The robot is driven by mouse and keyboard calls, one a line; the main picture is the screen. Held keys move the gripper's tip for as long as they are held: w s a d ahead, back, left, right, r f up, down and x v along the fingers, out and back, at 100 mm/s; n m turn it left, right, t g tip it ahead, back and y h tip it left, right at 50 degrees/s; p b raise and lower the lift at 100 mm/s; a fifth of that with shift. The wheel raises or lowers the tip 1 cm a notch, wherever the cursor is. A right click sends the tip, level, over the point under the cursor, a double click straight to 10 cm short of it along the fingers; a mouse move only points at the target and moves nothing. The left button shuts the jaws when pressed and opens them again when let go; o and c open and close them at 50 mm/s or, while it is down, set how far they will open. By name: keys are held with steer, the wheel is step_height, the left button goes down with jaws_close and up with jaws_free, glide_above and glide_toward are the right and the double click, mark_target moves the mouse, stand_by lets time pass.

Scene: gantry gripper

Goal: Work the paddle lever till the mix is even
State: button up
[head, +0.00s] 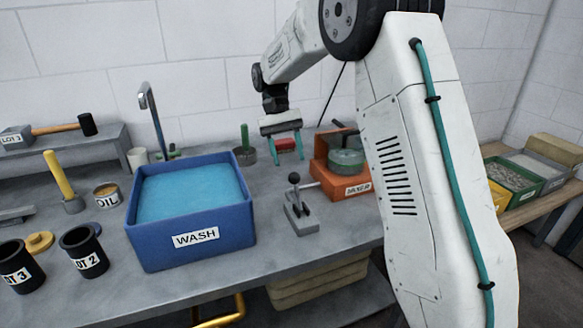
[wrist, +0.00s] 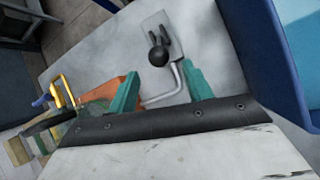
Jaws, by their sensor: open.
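The lever (head: 294,190) has a black ball knob and stands on a small grey base plate (head: 300,218) in front of the orange mixer box. In the wrist view, its black knob (wrist: 158,57) shows beyond the fingertips, with a bent metal rod (wrist: 177,80) running toward the orange box. The orange box (head: 328,177) carries a round tub (head: 346,162) with greenish contents; I cannot tell how even they are. My gripper (head: 286,152) is open above the bench, behind the lever in the head view. Its teal fingers (wrist: 162,90) appear apart from the knob.
The blue WASH tub (head: 190,258) stands left of the lever. Dark lot pots (head: 84,252), an oil tin (head: 107,195) and a yellow-handled tool (head: 60,175) lie farther left. A side bench (head: 548,203) holds bins at right. Grey bench surface is clear around the lever.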

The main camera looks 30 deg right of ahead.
steer(key=shift+w+r, duration=0.2)
steer(key=shift+r, duration=0.2)
step_height(320, 180, up, 4)
steer(key=n+t, duration=0.2)
steer(key=t, duration=0.1)
glide_above(294, 173)
steer(key=shift+a+r, duration=0.15)
steer(key=shift+s+f+n+t, duration=0.7)
steer(key=shift+n+t, duration=0.4)
steer(key=shift+w+f+n+t+h, duration=0.3)
steer(key=shift+w+f+n+t, duration=0.35)
steer(key=shift+f+n, duration=0.2)
steer(key=shift+w+f, duration=0.15)
steer(key=shift+f, duration=0.1)
steer(key=f, duration=0.7)
steer(key=shift+d+f, duration=0.1)
steer(key=shift+d, duration=0.1)
